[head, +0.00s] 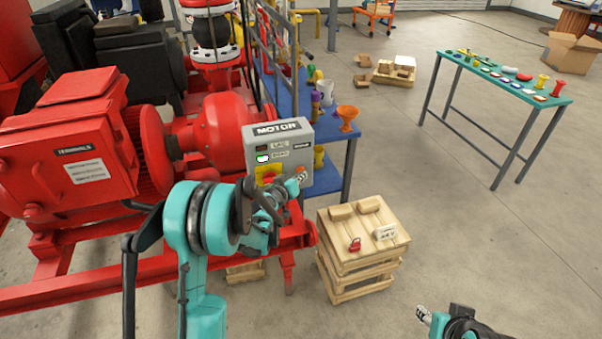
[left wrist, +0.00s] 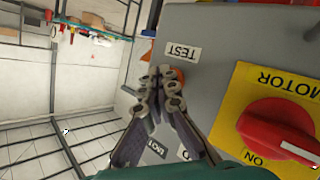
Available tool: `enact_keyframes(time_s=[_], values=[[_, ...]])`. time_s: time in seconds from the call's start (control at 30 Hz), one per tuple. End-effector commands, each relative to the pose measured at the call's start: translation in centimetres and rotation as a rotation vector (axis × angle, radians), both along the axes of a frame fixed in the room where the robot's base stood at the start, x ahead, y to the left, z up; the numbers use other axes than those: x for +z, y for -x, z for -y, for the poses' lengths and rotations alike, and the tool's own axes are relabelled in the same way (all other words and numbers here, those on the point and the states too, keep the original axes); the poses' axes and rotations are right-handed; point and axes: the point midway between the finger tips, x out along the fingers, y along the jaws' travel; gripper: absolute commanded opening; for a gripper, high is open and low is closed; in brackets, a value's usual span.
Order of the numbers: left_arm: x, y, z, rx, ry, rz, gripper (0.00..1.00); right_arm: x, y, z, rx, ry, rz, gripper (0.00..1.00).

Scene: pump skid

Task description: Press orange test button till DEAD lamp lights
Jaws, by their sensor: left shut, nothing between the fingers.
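The grey motor control box (head: 297,137) stands beside the red motor. Its DEAD lamp (head: 263,157) shows bright pale green-white, and the LIVE lamp (head: 263,147) above it is dark red. My left gripper (head: 297,181) is shut and empty, at the lower right of the box face. In the left wrist view its fingertips (left wrist: 161,77) are at the orange test button (left wrist: 178,76), beside the TEST label (left wrist: 182,52), and partly cover it. I cannot tell how far the button is pressed. My right gripper (head: 425,315) is at the lower edge, its fingers too small to judge.
A red rotary switch (left wrist: 280,127) on a yellow plate (left wrist: 240,88) sits near the button. A wooden crate stack (head: 347,262) with a red padlock (head: 354,244) stands right of the box. A green-topped table (head: 505,80) is farther off. Floor between is clear.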

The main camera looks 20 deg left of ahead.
Motion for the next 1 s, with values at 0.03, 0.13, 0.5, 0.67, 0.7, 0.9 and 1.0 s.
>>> enact_keyframes(time_s=[0.03, 0.13, 0.5, 0.67, 0.7, 0.9, 1.0], values=[[0.0, 0.0, 0.0, 0.000, 0.000, 0.001, 0.00, 0.0, 0.0, 0.0, 0.000, 0.000, 0.000, 0.40], [0.0, 0.2, 0.1, 0.000, 0.000, 0.001, 0.00, -0.1, 0.0, 0.0, 0.000, 0.000, 0.000, 0.40], [0.0, 1.5, 1.0, 0.000, 0.000, 0.000, 0.00, -0.5, 0.0, 0.0, 0.000, 0.000, 0.000, 0.40], [0.0, 1.5, 1.0, 0.000, 0.000, 0.000, 0.00, -0.5, 0.0, 0.0, 0.000, 0.000, 0.000, 0.40], [0.0, 1.5, 1.0, 0.000, 0.000, 0.000, 0.00, -0.5, 0.0, 0.0, 0.000, 0.000, 0.000, 0.40], [0.0, 2.0, 1.4, 0.000, -0.001, 0.000, 0.00, -0.7, 0.0, 0.0, 0.000, 0.000, 0.000, 0.40], [-0.1, 2.8, 1.9, 0.000, -0.001, 0.000, 0.00, -0.9, 0.0, 0.0, 0.000, 0.000, 0.000, 0.40]])
